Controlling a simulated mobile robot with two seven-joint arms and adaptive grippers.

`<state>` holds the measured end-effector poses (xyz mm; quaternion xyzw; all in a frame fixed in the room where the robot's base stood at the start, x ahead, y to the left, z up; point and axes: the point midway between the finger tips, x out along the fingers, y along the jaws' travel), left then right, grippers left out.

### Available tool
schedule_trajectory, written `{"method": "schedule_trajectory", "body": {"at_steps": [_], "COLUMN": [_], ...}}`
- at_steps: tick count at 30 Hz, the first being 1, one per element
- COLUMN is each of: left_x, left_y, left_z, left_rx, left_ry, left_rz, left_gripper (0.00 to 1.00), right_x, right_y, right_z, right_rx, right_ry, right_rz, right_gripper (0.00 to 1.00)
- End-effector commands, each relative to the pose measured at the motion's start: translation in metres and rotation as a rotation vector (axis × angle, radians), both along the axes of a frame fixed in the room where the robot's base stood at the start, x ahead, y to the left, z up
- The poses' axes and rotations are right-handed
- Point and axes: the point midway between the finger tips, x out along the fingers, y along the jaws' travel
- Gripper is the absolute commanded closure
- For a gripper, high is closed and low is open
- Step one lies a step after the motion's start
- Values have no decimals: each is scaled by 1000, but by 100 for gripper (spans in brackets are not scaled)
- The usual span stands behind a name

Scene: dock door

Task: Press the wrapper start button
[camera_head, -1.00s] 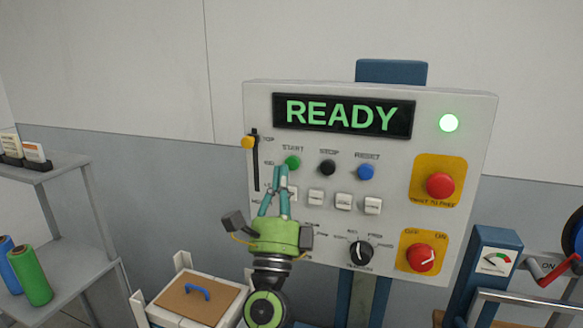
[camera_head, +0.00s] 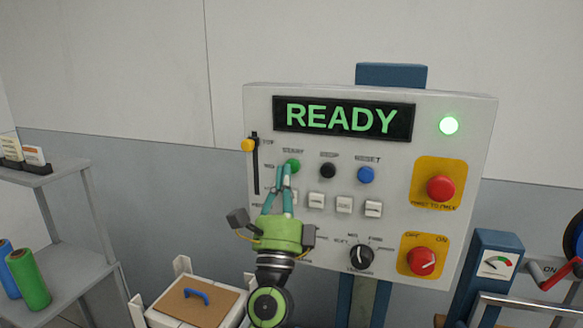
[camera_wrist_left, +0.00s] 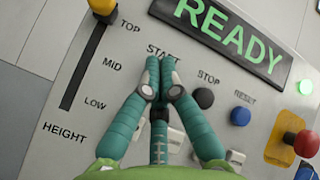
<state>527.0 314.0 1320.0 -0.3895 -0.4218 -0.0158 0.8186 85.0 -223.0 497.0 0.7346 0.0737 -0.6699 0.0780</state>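The green start button (camera_head: 293,165) sits under the START label on the grey control panel (camera_head: 460,105), whose display (camera_head: 343,118) reads READY. My left gripper (camera_head: 284,169) has its fingertips together and empty, just below and left of the button in the head view. In the left wrist view the fingertips (camera_wrist_left: 160,66) lie right under the START label and hide the button. I cannot tell whether they touch it. My right gripper is not in view.
A black stop button (camera_head: 328,170) and a blue reset button (camera_head: 366,175) are to the right. A red emergency button (camera_head: 440,187), a black dial (camera_head: 361,256), a red switch (camera_head: 421,261) and a yellow slider knob (camera_head: 248,145) are also on the panel. A green light (camera_head: 449,125) is lit.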

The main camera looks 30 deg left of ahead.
Motion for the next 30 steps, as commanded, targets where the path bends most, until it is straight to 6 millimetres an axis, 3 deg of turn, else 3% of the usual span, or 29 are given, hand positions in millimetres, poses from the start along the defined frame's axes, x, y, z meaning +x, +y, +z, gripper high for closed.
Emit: {"method": "schedule_trajectory", "body": {"at_steps": [30], "left_x": [8], "left_y": [2], "left_z": [0], "left_rx": [0], "left_ry": [0], "left_rz": [0], "left_gripper": [100], "right_x": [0], "right_y": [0], "right_z": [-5], "right_rx": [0], "right_ry": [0], "right_rz": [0], "right_gripper": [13]}}
